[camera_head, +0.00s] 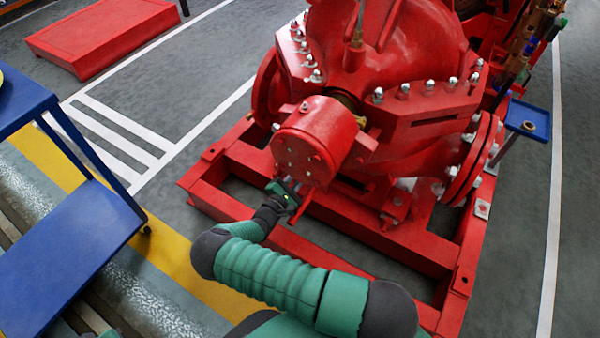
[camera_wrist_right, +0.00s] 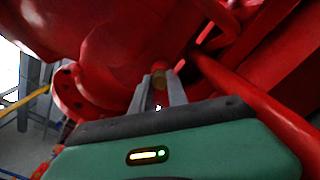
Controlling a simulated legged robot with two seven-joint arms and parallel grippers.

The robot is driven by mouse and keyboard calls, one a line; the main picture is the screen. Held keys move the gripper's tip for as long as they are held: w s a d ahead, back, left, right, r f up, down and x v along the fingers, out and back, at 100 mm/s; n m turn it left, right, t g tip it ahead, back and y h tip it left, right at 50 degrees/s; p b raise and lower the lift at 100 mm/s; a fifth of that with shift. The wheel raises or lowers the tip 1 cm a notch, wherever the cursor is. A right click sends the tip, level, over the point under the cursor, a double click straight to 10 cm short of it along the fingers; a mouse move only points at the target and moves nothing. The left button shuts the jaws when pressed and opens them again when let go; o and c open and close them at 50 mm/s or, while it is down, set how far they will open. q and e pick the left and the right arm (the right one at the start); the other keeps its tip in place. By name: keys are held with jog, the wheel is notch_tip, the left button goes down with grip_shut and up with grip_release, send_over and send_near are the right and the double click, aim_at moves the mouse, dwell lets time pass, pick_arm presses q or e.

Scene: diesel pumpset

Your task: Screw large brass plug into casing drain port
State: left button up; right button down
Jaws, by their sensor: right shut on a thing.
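The red pump casing (camera_head: 400,115) fills the centre of the head view, and its red underside (camera_wrist_right: 110,55) fills the upper right wrist view. My right gripper (camera_head: 288,186) is under the round end housing (camera_head: 308,140), at the near side of the pump. In the right wrist view, its two grey fingers (camera_wrist_right: 160,84) point up toward the red underside. My left gripper is not in view.
The red base frame (camera_head: 232,207) surrounds the pump below, and a red bar (camera_wrist_right: 245,95) runs close right of the fingers. A small blue tray (camera_head: 538,113) with a ring-like part stands at right. A blue cart (camera_head: 70,255) stands at left.

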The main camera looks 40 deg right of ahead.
jog(key=m, duration=0.1)
jog(key=m+p, duration=0.1)
jog(key=m, duration=0.1)
jog(key=shift+w+a+r, duration=0.1)
jog(key=shift+w+a, duration=0.05)
jog(key=shift+w, duration=0.05)
jog(key=c, duration=1.2)
grip_release()
jog(key=shift+c, duration=0.2)
jog(key=shift+o, duration=0.2)
jog(key=shift+f, duration=0.2)
